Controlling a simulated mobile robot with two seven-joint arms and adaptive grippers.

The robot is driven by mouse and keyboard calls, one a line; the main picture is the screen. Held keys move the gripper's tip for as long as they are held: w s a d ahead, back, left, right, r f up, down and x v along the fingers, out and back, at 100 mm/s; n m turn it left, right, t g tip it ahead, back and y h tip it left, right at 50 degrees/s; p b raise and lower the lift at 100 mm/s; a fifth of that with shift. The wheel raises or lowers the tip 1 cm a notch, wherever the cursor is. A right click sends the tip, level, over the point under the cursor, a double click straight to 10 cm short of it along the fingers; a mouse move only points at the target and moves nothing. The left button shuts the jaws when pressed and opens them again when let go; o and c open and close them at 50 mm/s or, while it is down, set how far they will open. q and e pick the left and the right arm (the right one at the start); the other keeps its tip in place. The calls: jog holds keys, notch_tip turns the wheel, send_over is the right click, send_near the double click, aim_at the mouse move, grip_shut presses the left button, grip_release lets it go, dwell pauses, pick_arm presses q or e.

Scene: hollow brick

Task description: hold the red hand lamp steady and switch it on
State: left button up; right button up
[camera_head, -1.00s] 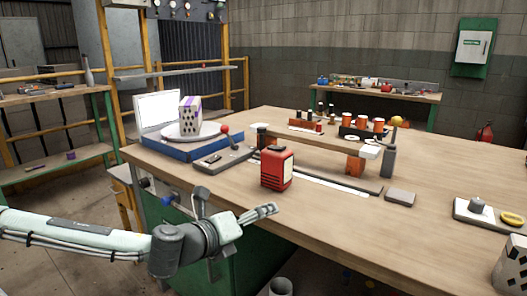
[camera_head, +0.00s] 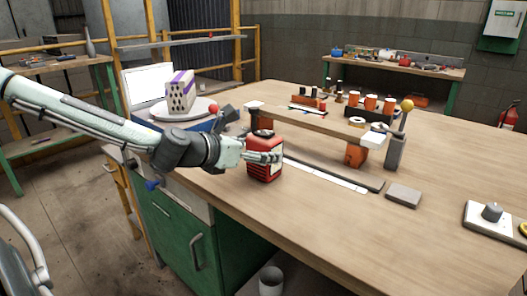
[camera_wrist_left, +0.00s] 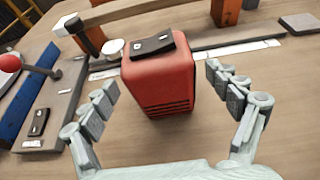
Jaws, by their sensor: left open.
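The red hand lamp (camera_head: 264,172) stands upright on the wooden workbench (camera_head: 330,232). In the left wrist view the lamp (camera_wrist_left: 163,88) shows a black rocker switch (camera_wrist_left: 152,46) on its top and dark slots low on its near face. My left gripper (camera_head: 262,157) reaches in from the left at the lamp, and its fingers cover part of it in the head view. In the left wrist view its fingers are spread wide, one to each side of the lamp, with visible gaps.
A raised wooden shelf (camera_head: 325,124) on orange blocks stands just behind the lamp. A turntable with a hollow brick (camera_head: 181,95) is at the left on a blue base. A grey block (camera_head: 403,195) lies to the right. The bench front is clear.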

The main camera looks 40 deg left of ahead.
pick_arm(q)
jog(key=shift+x, duration=1)
jog(key=shift+w+f+b, duration=0.2)
jog(key=shift+w+b, duration=0.2)
jog(key=shift+w, duration=0.15)
pick_arm(e)
jog(key=shift+w+r, duration=0.2)
jog(key=shift+r, duration=0.4)
jog(key=shift+w+r, duration=0.15)
jog(key=shift+r, duration=0.45)
pick_arm(q)
jog(key=shift+c, duration=0.6)
